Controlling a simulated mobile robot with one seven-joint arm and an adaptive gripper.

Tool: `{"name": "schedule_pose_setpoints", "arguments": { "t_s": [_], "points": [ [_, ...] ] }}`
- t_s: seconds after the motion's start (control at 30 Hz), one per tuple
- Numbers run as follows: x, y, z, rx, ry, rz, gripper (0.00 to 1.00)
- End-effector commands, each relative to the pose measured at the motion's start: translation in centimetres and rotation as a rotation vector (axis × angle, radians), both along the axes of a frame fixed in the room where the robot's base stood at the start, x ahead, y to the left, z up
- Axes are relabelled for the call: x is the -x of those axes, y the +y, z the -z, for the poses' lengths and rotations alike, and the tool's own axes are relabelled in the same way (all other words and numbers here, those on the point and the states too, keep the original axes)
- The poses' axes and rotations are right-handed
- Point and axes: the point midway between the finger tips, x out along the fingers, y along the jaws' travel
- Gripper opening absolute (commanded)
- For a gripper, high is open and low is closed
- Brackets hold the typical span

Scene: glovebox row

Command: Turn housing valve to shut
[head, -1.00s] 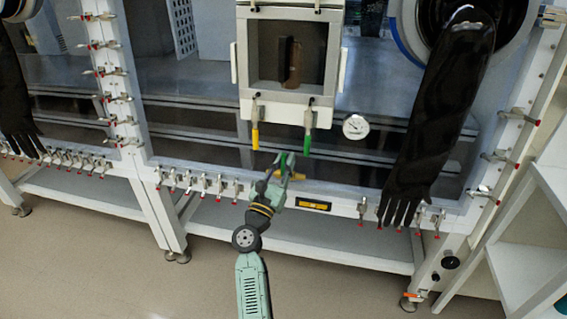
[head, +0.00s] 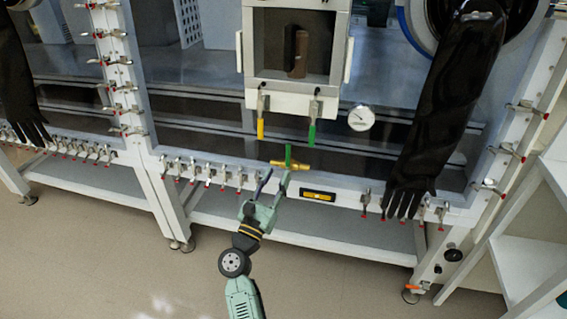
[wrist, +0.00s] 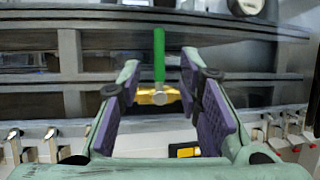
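A brass valve (head: 297,166) with a green lever (head: 288,155) sits on the front of the glovebox, below the window box. In the wrist view the green lever (wrist: 159,52) stands upright, crosswise to the horizontal brass body (wrist: 150,97). My gripper (head: 274,180) is open and empty, just below and in front of the valve. In the wrist view its two purple-padded fingers (wrist: 161,88) stand on either side of the valve in the picture, and the valve looks beyond them. No contact shows.
A yellow handle (head: 260,128) and another green handle (head: 312,132) hang under the window box. A round gauge (head: 361,118) is to their right. A black glove (head: 445,110) hangs at right. Red-tipped clamps (head: 200,172) line the lower frame. A yellow-black label (head: 317,195) is right of my gripper.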

Motion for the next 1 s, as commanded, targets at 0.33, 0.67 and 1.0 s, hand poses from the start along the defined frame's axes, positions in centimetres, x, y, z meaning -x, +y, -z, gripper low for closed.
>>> {"name": "schedule_pose_setpoints", "arguments": {
  "t_s": [0.33, 0.67, 1.0],
  "points": [
    [2.6, 1.4, 1.2, -0.001, -0.001, 0.001, 0.32],
    [2.6, 1.4, 1.2, 0.000, 0.000, 0.001, 0.32],
    [2.6, 1.4, 1.2, 0.000, 0.000, 0.001, 0.32]
  ]
}}
